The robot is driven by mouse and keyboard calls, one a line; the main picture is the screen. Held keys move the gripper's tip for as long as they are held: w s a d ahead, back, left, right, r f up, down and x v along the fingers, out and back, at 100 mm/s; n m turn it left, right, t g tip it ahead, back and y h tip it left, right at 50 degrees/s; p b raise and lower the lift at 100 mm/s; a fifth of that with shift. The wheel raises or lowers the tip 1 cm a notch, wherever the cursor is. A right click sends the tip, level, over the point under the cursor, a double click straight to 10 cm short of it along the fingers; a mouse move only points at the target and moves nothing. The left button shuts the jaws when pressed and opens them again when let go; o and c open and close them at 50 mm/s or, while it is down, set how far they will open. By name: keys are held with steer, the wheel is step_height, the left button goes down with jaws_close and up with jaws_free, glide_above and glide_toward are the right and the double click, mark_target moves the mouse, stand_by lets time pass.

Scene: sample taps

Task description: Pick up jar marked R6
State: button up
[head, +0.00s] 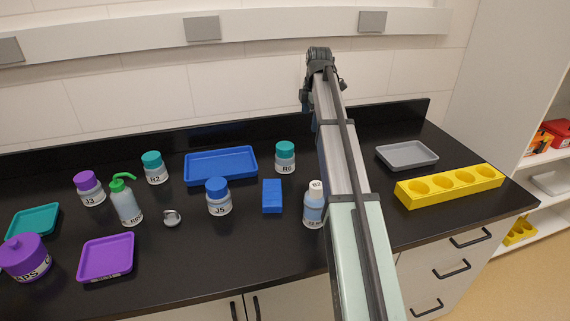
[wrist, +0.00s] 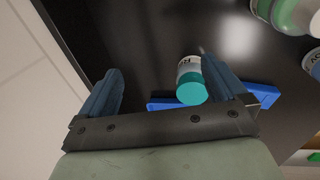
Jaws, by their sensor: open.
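The jar marked R6 (head: 285,158) stands upright on the black bench in the head view, with a teal lid and a pale body. It is just left of my arm and right of the blue tray. In the wrist view a teal-lidded jar (wrist: 190,82) shows close to the right finger; its label is not fully legible. My gripper (wrist: 160,68) is open, with its two blue fingers apart and nothing held.
The blue tray (head: 221,179), blue block (head: 272,209), jar J5 (head: 219,205) and a white-capped bottle (head: 314,210) are nearby. A grey tray (head: 407,166) and yellow rack (head: 450,197) lie right of my arm. Jar R2 (head: 155,174), also teal-lidded, stands further left.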

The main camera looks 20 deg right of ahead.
steer(key=n+g, duration=0.1)
steer(key=g, duration=0.1)
glide_above(285, 158)
steer(key=w+d, duration=0.2)
steer(key=w, duration=0.1)
steer(key=shift+w+a, duration=0.1)
steer(key=shift+a, duration=0.15)
steer(key=shift+a+f, duration=0.2)
steer(key=shift+a, duration=0.05)
steer(key=f, duration=1.3)
steer(key=shift+s+a+f, duration=0.15)
steer(key=shift+s+f, duration=0.1)
steer(key=c, duration=1.1)
